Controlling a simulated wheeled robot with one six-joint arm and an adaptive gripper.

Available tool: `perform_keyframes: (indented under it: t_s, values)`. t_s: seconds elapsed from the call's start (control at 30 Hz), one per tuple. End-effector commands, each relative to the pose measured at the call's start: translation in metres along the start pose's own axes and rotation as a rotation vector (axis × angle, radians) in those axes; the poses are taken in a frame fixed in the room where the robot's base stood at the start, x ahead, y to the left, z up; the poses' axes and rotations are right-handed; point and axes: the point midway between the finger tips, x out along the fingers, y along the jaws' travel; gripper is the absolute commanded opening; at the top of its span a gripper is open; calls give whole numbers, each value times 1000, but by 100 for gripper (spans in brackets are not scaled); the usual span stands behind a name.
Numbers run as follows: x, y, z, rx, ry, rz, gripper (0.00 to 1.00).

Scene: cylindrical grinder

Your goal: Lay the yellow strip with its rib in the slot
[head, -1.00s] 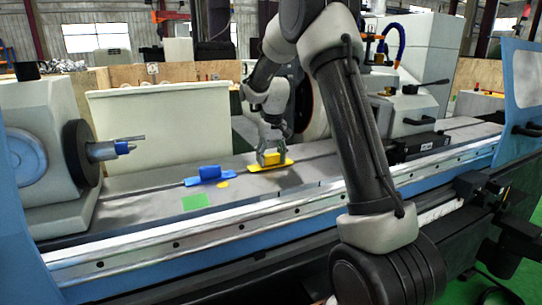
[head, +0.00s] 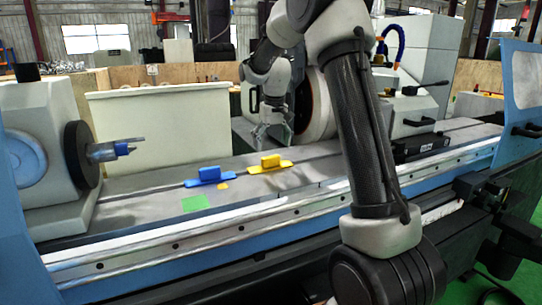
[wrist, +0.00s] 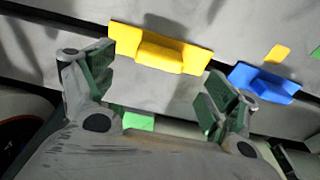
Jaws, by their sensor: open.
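The yellow strip (head: 271,167), a flat bar with a raised block on top, lies on the grey machine table along the line of a dark slot (wrist: 80,26). It also shows in the wrist view (wrist: 160,47). Its underside is hidden, so I cannot tell whether a rib sits in the slot. My gripper (head: 273,138) is open and empty, above and behind the strip, apart from it. In the wrist view its fingers (wrist: 152,92) are spread with clear space between them and the strip.
A blue strip (head: 209,176) with a similar block lies left of the yellow one along the same line. A small yellow patch (head: 223,186) and a green patch (head: 195,203) are nearer the front. A spindle (head: 105,151) projects at left.

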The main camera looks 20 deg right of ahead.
Motion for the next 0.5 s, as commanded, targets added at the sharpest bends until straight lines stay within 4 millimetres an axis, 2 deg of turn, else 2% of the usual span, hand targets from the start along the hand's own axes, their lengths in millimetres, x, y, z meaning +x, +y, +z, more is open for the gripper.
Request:
perform_keyframes:
  t_s: [0.1, 0.2, 0.33, 0.5]
  values:
    - [-26, 0, -1, 0, 3, 0, 87]
    - [-40, 0, 0, 0, 1, 0, 87]
    - [-52, 0, 0, 0, 0, 0, 87]
    - [-55, 0, 0, 0, -1, 0, 87]
